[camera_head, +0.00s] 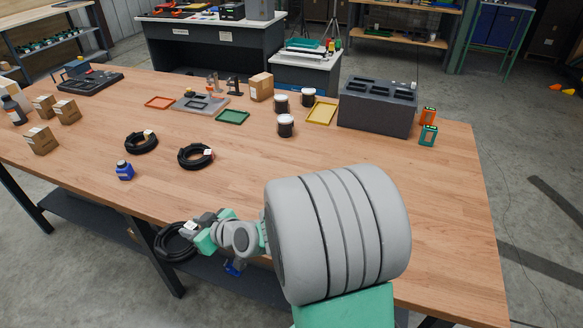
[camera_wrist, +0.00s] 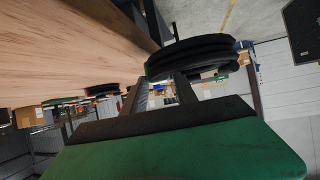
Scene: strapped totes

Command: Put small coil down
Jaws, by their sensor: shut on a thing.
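My gripper (camera_head: 190,228) is shut on a black coil (camera_head: 173,243), the small coil going by the task. In the head view the coil hangs just off the table's front edge, and its lower part looks lower than the tabletop. In the wrist view the held coil (camera_wrist: 190,52) is at the fingertips of my gripper (camera_wrist: 160,90), clear of the wooden top. Two other black coils lie flat on the table: one at left (camera_head: 141,143) and one nearer the middle (camera_head: 196,156), each with a small tag.
The wooden table (camera_head: 230,185) has free room around the two lying coils. Brown boxes (camera_head: 66,111) are at left. Lidded jars (camera_head: 285,125), coloured trays (camera_head: 232,117) and a dark grey block (camera_head: 378,108) are farther back.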

